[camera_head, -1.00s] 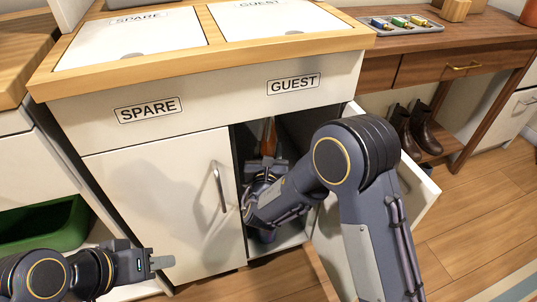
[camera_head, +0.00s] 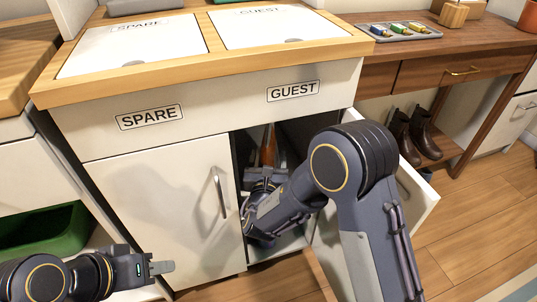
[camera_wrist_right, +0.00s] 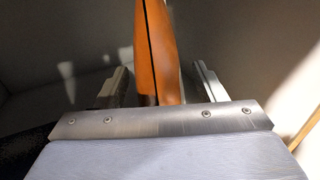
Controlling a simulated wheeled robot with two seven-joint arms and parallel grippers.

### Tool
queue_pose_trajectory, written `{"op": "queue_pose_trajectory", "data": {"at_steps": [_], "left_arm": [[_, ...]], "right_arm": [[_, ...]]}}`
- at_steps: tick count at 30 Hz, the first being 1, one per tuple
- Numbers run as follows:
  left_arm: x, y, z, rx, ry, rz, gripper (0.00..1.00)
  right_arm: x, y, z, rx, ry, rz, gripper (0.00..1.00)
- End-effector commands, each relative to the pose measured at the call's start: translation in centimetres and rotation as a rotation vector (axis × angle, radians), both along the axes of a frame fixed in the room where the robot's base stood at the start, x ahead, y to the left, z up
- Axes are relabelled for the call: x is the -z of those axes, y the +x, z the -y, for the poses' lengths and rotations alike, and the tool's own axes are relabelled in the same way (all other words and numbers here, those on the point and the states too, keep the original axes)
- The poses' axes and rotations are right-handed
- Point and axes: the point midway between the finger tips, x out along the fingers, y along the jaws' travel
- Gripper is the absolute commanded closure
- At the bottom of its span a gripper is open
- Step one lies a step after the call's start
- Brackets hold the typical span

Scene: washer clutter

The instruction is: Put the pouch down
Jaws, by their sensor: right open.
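The pouch (camera_wrist_right: 158,50) is orange-brown with a dark seam and stands upright inside the open cabinet compartment under the GUEST label. It also shows as a narrow strip in the head view (camera_head: 268,145). My right gripper (camera_wrist_right: 161,76) reaches into that compartment. Its two fingers are spread, one on each side of the pouch, with a visible gap to each. The pouch's lower end is hidden behind the gripper's metal plate, so I cannot tell what it rests on. My left gripper (camera_head: 163,267) is at the lower left, clear of the cabinet; its finger opening is not clear.
The GUEST door (camera_head: 415,200) stands open on the right, beside my right arm. The SPARE door (camera_head: 165,205) is shut. A green bin (camera_head: 45,230) is at the left. Boots (camera_head: 412,130) stand under the desk, with a tray (camera_head: 400,32) on top.

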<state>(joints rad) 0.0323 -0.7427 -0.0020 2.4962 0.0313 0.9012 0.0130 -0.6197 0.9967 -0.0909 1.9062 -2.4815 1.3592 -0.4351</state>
Motion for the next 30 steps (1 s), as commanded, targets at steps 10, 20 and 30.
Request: {"op": "queue_pose_trajectory", "data": {"at_steps": [10, 20, 30], "left_arm": [[-1.8, 0.0, 0.0, 0.0, 0.0, 0.0, 0.64], [-2.2, 0.0, 0.0, 0.0, 0.0, 0.0, 0.64], [-2.2, 0.0, 0.0, 0.0, 0.0, 0.0, 0.64]], "right_arm": [[-0.2, -7.5, -0.7, -0.005, -0.003, -0.002, 0.36], [-0.1, -10.7, -0.8, -0.001, -0.001, 0.001, 0.36], [0.0, -10.7, -0.8, 0.0, -0.001, 0.001, 0.36]]}}
